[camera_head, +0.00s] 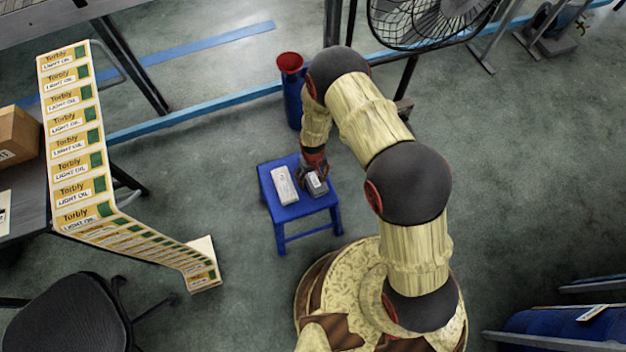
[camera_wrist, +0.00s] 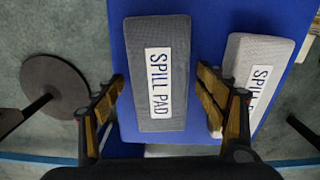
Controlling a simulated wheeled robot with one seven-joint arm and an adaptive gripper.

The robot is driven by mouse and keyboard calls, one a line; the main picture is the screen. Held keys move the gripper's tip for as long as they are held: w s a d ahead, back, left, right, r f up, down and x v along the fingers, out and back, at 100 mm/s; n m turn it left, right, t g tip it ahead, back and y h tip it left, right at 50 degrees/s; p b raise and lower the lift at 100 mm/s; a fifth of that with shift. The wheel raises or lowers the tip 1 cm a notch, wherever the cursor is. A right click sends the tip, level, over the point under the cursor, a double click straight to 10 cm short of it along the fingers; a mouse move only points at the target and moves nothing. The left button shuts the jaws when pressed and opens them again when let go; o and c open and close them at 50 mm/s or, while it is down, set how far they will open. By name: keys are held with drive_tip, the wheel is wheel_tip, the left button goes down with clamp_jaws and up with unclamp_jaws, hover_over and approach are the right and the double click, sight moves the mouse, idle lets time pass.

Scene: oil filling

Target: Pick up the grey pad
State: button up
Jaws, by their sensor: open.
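The grey pad (camera_wrist: 160,112) is a dark grey block with a white label reading SPILL PAD. It lies on a blue stool (camera_wrist: 213,22). In the head view the grey pad (camera_head: 317,187) shows partly at the stool's right side, with my gripper (camera_head: 314,173) over its far end. In the wrist view my gripper (camera_wrist: 160,76) is open, with one finger on each side of the pad. Narrow gaps show between fingers and pad. I cannot tell how far down the fingers reach.
A lighter, whitish spill pad (camera_head: 284,186) lies beside the grey one; in the wrist view this pad (camera_wrist: 262,75) is close to the right finger. A blue cylinder with a red top (camera_head: 291,64) stands behind the stool (camera_head: 290,213). Label-covered strip (camera_head: 73,140) is at left.

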drive_tip(key=c, duration=0.3)
drive_tip(key=c, duration=1)
